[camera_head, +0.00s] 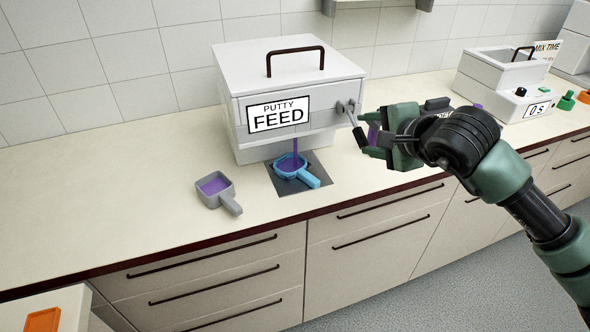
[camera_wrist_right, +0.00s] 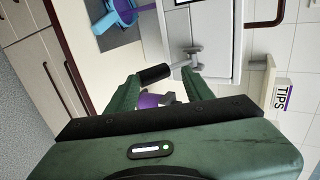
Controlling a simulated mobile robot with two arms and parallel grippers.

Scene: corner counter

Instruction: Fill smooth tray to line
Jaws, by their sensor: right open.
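The white putty feed machine (camera_head: 245,85) stands on the counter, and a purple stream runs down from it. A blue tray (camera_head: 312,180) with purple putty in it sits under the stream; part of it shows in the right wrist view (camera_wrist_right: 126,14). A grey tray (camera_head: 229,203) holding purple putty stands to the left. I cannot tell which tray is the smooth one, nor see a fill line. The machine's side lever (camera_head: 350,113) ends in a black grip (camera_wrist_right: 155,74). My right gripper (camera_head: 364,143) is open, with its fingertips around this grip. My left gripper is out of view.
A dark pad (camera_head: 293,188) lies beneath the blue tray. Purple items behind my right gripper are mostly hidden. The counter at the left (camera_head: 100,190) is clear.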

